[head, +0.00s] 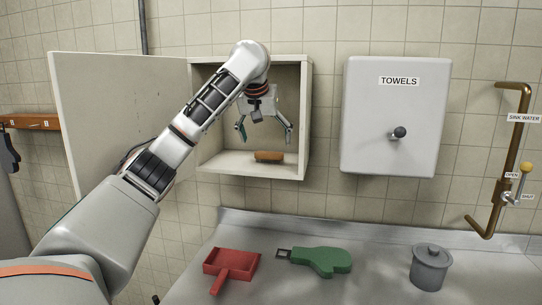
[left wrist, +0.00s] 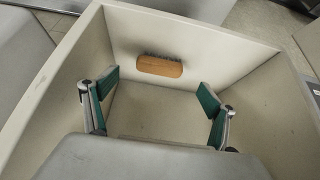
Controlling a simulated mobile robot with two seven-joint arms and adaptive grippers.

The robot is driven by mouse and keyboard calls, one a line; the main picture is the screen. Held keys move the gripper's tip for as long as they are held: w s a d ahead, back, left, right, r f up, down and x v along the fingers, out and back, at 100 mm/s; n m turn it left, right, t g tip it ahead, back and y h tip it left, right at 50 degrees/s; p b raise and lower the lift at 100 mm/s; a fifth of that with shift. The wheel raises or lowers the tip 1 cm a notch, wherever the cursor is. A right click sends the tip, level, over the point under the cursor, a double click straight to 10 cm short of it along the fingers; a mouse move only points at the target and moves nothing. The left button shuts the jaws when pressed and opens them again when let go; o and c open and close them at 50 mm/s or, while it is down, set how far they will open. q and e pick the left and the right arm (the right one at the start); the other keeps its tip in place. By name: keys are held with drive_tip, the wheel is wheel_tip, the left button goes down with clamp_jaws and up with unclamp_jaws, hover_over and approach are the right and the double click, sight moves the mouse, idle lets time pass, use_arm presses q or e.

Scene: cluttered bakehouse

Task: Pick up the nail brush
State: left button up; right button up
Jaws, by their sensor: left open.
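The nail brush (head: 269,156) has an orange-brown wooden back and lies on the floor of an open white wall cabinet (head: 248,170). In the left wrist view the brush (left wrist: 160,66) shows dark bristles along one edge, and nothing covers it. My left gripper (head: 264,134) is open and empty inside the cabinet, above the brush and apart from it. In the left wrist view its two green-padded fingers (left wrist: 157,98) are spread wide, with the brush beyond them. My right gripper is in neither view.
The cabinet door (head: 122,125) stands open at the left. A towel dispenser (head: 392,110) hangs to the right. A brass pipe (head: 513,140) runs at far right.

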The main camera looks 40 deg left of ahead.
sight(269, 153)
use_arm(q)
drive_tip(key=shift+x, duration=0.85)
drive_tip(key=x, duration=0.5)
drive_tip(key=shift+w+a, duration=0.1)
drive_tip(key=shift+w, duration=0.1)
drive_tip(key=c, duration=1.2)
